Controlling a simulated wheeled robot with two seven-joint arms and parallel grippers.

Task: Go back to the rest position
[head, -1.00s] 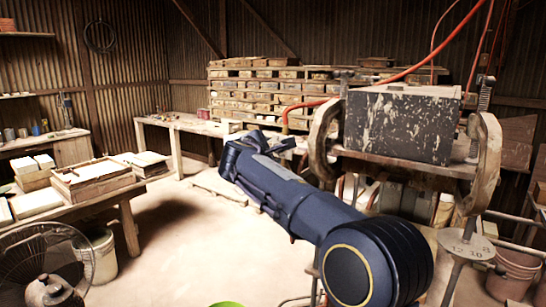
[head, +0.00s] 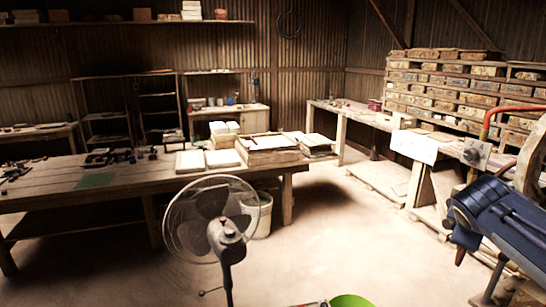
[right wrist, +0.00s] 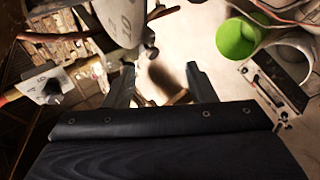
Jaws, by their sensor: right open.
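My right gripper (right wrist: 160,85) shows in the right wrist view with its two dark fingers apart and nothing between them. Blurred floor and some wooden legs lie beyond the fingers. In the head view my dark blue right arm comes in at the right edge, beside the press, of which only a curved part (head: 530,160) shows. My left gripper is not in view.
A fan (head: 212,220) stands in front of a long wooden table (head: 60,195) with tiles and a tray. A green bucket (head: 350,300) is at the bottom; it also shows in the right wrist view (right wrist: 237,40). A bench stands behind open floor (head: 340,235).

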